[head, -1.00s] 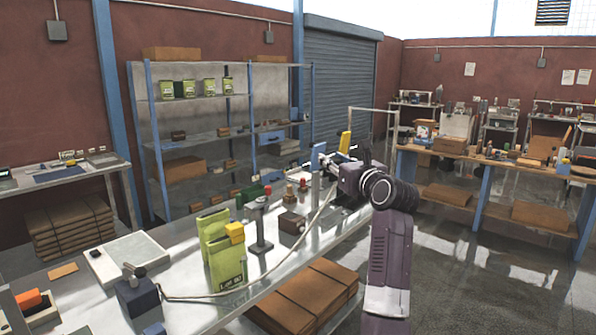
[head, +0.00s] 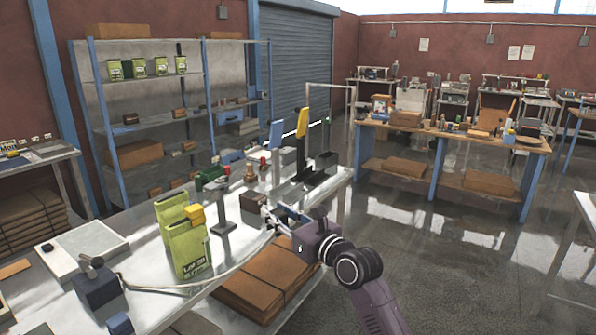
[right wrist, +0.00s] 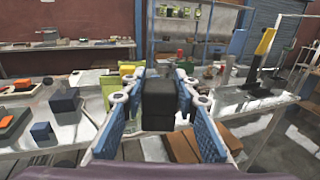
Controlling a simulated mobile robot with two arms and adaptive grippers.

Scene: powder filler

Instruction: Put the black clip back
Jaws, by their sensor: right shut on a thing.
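My right gripper (head: 272,216) is over the front edge of the long metal table. In the right wrist view its two blue-padded fingers (right wrist: 158,112) are closed on a black block-like thing (right wrist: 158,98), which I take to be the black clip. In the head view the held thing is largely hidden by the gripper. A green bag (head: 187,248) with a yellow clip (head: 196,215) on its top stands on the table, left of the gripper. My left gripper is not in view.
A sealer with a yellow handle (head: 303,122) and a black tray-like part (head: 322,172) stand at the table's far end. A post on a stand (head: 222,210) and a small brown box (head: 252,201) are near the gripper. A blue block with a knob (head: 95,285) is at left.

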